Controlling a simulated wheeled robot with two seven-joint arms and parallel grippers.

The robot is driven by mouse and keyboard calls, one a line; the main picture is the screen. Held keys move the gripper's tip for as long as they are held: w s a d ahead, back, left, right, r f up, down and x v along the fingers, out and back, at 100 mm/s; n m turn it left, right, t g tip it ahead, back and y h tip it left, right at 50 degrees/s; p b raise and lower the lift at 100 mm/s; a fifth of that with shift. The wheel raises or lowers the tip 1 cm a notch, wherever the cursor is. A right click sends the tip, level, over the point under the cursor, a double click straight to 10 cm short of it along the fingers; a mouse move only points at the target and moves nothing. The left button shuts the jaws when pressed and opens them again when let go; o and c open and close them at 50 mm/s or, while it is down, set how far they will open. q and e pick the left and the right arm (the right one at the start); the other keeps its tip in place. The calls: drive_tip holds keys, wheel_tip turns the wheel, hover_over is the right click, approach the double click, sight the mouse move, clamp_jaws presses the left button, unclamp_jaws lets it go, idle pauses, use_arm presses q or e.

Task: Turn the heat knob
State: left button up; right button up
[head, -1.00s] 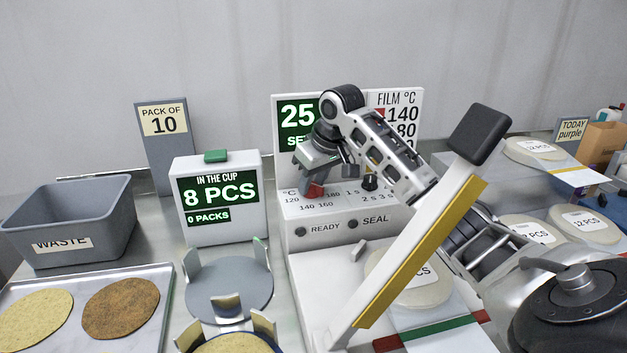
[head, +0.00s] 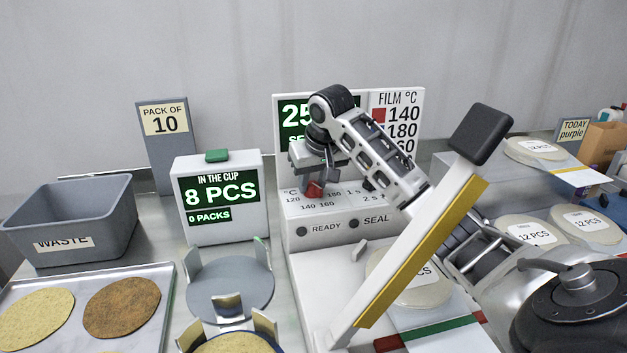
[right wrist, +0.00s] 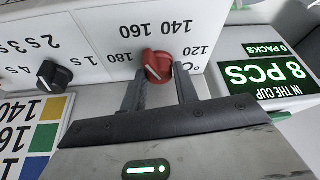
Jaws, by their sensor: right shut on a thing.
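The red heat knob (head: 314,190) is on the sloped front panel of the white sealing machine (head: 300,215). In the right wrist view the knob (right wrist: 157,64) sits among the printed numbers 120 to 180. Which number it points to I cannot tell for sure. My right gripper (head: 312,180) reaches down to the panel from the upper right. In the right wrist view its two fingers (right wrist: 158,82) stand on either side of the knob and are shut on it. My left gripper is not in view.
A black time knob (right wrist: 55,75) sits beside the heat knob. The temperature board (head: 397,100) stands behind the panel. A white lever with a yellow strip (head: 425,250) rises in front of my right arm. The cup counter (head: 217,235) stands left of the machine.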

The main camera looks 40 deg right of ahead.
drive_tip(key=o, duration=0.7)
drive_tip(key=shift+r, duration=0.1)
drive_tip(key=v, duration=1.6)
